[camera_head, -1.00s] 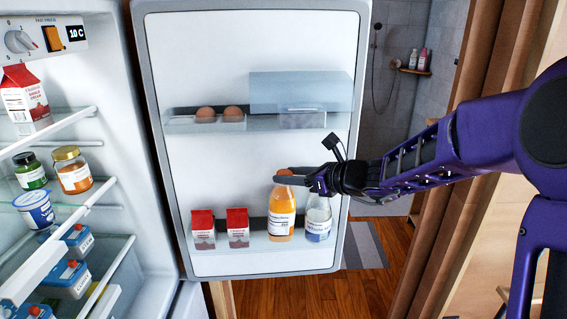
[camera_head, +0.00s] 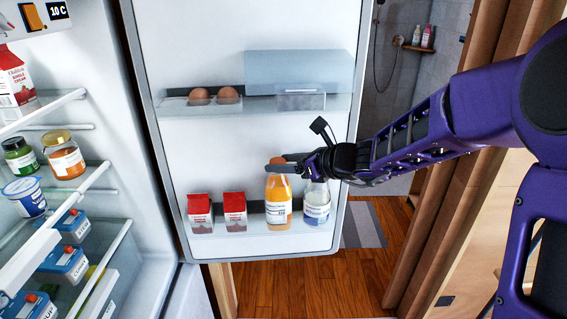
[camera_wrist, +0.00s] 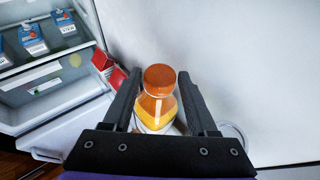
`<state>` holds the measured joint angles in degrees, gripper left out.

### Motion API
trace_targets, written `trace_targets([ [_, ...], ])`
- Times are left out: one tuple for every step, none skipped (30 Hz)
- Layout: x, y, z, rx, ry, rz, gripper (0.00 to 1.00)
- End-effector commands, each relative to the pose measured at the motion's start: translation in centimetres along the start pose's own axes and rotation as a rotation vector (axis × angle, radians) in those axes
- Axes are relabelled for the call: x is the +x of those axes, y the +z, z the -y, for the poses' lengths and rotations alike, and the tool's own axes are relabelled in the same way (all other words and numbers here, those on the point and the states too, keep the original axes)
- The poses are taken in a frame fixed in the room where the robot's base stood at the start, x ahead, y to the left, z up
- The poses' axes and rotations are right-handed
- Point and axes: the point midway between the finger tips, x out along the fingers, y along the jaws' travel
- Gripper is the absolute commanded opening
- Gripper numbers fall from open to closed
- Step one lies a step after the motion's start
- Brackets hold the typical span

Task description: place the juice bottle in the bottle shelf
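The juice bottle (camera_head: 278,205), orange with an orange cap and white label, stands upright in the lower shelf (camera_head: 250,238) of the open fridge door. A clear bottle with a blue and white label (camera_head: 317,205) stands to its right. My gripper (camera_head: 279,164) reaches in from the right at the height of the juice bottle's top. In the wrist view my gripper (camera_wrist: 157,82) has its fingers on either side of the juice bottle (camera_wrist: 158,95), with gaps visible beside the cap. The fingers partly cover the neck in the head view.
Red and white cartons (camera_head: 235,212) stand left of the bottles on the same shelf. Eggs (camera_head: 228,95) and a bluish box (camera_head: 300,72) are on the door's upper shelf. The fridge interior with loaded shelves is at left. A curtain-like brown panel (camera_head: 430,230) is at right.

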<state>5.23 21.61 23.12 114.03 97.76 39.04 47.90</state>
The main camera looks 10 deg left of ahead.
Motion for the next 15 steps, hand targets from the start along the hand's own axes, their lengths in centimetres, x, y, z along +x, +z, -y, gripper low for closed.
trace_targets([
  [-0.02, 0.06, 0.01, 0.000, 0.000, 0.000, 0.69],
  [-0.02, 0.05, 0.01, 0.000, 0.000, 0.000, 0.75],
  [-0.02, 0.05, 0.01, 0.000, 0.000, 0.000, 0.80],
  [-0.02, 0.06, 0.01, 0.000, 0.000, 0.000, 0.80],
  [-0.02, 0.06, 0.01, 0.000, 0.000, 0.000, 0.80],
  [-0.03, 0.05, 0.01, 0.000, 0.000, 0.000, 0.80],
  [-0.03, 0.06, 0.01, 0.000, 0.000, 0.000, 0.80],
  [-0.02, 0.05, 0.01, 0.000, 0.000, 0.000, 0.80],
  [-0.02, 0.05, 0.01, 0.000, 0.000, 0.000, 0.80],
  [-0.03, 0.06, 0.01, 0.000, 0.000, 0.000, 0.80],
  [-0.04, 0.10, 0.01, 0.000, 0.000, 0.000, 0.80],
  [-0.08, 0.20, 0.01, 0.000, 0.000, 0.000, 0.80],
  [-0.14, 0.33, 0.01, 0.000, 0.000, 0.000, 0.80],
  [-0.21, 0.51, 0.02, 0.000, 0.000, 0.000, 0.80],
  [-0.60, 0.41, 0.08, -0.001, -0.002, 0.000, 0.80],
])
